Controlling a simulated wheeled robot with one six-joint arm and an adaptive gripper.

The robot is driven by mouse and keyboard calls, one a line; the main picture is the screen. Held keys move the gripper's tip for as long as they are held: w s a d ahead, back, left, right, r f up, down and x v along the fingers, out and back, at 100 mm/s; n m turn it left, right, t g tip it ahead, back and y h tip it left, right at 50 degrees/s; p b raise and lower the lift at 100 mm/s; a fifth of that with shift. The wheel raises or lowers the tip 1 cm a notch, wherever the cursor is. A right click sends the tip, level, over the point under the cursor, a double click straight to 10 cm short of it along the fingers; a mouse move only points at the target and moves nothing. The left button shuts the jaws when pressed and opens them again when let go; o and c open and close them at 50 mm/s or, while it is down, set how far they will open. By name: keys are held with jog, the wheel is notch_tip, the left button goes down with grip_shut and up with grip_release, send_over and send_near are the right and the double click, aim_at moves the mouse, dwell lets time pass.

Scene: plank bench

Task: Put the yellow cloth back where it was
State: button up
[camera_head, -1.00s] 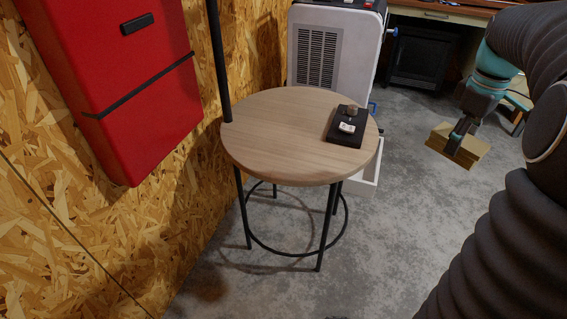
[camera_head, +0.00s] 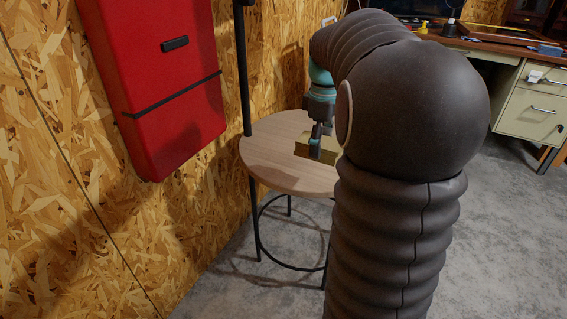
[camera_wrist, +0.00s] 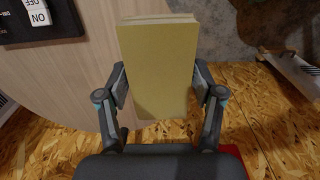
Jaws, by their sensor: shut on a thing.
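In the head view my gripper (camera_head: 316,146) points down over the round wooden table (camera_head: 268,160), and a part of the cloth (camera_head: 301,147) shows beside the fingers. The rest of the cloth is hidden behind my arm. I cannot tell how far it is above the tabletop.
A black switch box (camera_wrist: 70,20) with a white ON/OFF switch lies on the table in the wrist view. A black pole (camera_head: 243,75) rises at the table's back left. A red cabinet (camera_head: 160,80) hangs on the chipboard wall. A desk (camera_head: 530,100) stands at the right.

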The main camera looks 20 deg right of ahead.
send_over(292, 169)
notch_tip(292, 169, down, 5)
jog(key=shift+f, duration=2.2)
jog(key=shift+f, duration=0.15)
jog(key=o, duration=1.1)
